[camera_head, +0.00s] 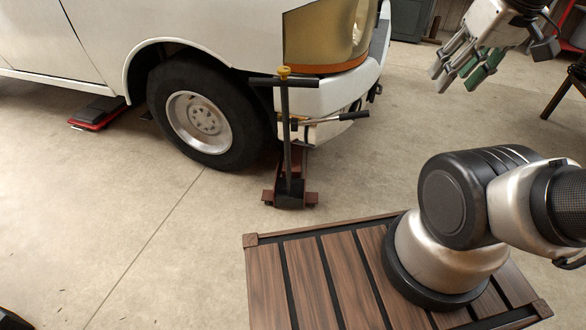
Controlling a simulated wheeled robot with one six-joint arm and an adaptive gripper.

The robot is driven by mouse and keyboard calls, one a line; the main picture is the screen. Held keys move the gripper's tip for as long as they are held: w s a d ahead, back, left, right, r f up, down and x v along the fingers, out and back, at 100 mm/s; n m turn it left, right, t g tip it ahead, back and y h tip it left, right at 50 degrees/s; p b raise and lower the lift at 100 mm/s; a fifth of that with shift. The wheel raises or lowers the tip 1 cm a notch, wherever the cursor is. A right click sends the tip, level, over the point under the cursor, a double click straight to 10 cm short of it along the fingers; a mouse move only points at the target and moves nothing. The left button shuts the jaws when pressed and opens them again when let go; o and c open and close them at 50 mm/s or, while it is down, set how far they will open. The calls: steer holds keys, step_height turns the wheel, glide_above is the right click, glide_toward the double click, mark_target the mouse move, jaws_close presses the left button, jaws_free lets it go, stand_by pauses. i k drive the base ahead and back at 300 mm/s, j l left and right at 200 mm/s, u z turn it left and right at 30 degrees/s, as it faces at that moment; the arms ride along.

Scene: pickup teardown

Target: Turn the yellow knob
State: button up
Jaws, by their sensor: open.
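The yellow knob (284,72) is a small round cap at the top of a dark upright post with a T-shaped crossbar (270,82). The post belongs to a floor jack (288,190) with a reddish base, standing in front of the white pickup (200,30). My gripper (455,80) is at the upper right, with its fingers apart and empty. It is well to the right of the knob and not touching it. The knob is in plain view.
The pickup's front wheel (205,115) and bumper are close behind the jack. A second black handle (350,115) sticks out to the right of the post. A red creeper (98,113) lies at left. The concrete floor between jack and gripper is clear.

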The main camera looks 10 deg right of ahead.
mark_target(283, 71)
steer(key=i+u, duration=0.4)
steer(key=i+l+u, duration=0.15)
steer(key=u, duration=0.2)
